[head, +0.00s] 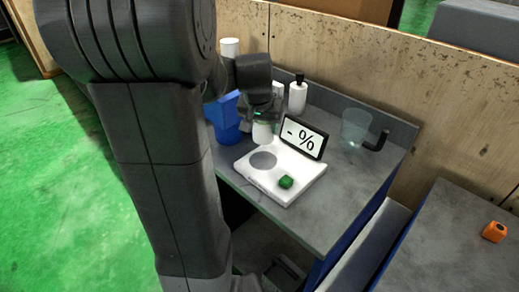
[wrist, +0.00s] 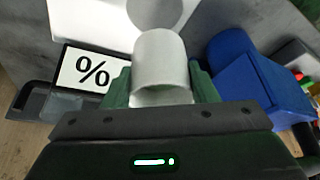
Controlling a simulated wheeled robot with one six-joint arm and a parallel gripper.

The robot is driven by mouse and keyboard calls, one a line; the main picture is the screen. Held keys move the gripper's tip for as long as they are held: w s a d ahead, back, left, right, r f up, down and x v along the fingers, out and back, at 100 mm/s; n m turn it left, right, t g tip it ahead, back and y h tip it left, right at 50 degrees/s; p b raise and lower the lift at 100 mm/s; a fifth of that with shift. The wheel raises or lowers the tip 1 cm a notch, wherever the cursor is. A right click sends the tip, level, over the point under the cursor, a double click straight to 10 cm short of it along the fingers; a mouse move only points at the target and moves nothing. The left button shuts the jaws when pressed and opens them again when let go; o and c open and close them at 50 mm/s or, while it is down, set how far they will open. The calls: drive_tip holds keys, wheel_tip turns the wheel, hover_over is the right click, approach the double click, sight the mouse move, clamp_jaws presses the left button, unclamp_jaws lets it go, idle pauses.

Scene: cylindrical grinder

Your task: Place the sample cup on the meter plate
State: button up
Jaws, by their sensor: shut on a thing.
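The sample cup (head: 262,132) is a small whitish cylinder held in my gripper (head: 263,118). In the wrist view, the cup (wrist: 160,62) stands between the green fingers of my gripper (wrist: 161,88), which are shut on it. The meter (head: 300,168) is a white slab with a tilted display (head: 303,137) reading "- %". Its round grey plate (head: 263,160) is bare and lies just in front of the cup in the head view. The plate (wrist: 152,13) also shows beyond the cup in the wrist view. The cup appears to be above the bench, behind the plate.
A green knob-like piece (head: 286,182) sits on the meter's front corner. A blue bin (head: 226,120) stands left of the cup, a white bottle (head: 297,96) behind. An orange block (head: 494,232) lies on another bench.

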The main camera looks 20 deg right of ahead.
sight(262, 143)
wheel_tip(262, 143, down, 8)
drive_tip(key=shift+s+f, duration=0.1)
idle(0.4)
drive_tip(key=shift+f, duration=0.1)
drive_tip(key=o, duration=1)
drive_tip(key=shift+o, duration=0.2)
drive_tip(key=shift+r, duration=0.3)
drive_tip(key=v, duration=1.1)
drive_tip(key=shift+r, duration=0.35)
drive_tip(key=shift+s+a, duration=0.1)
drive_tip(key=shift+a, duration=0.05)
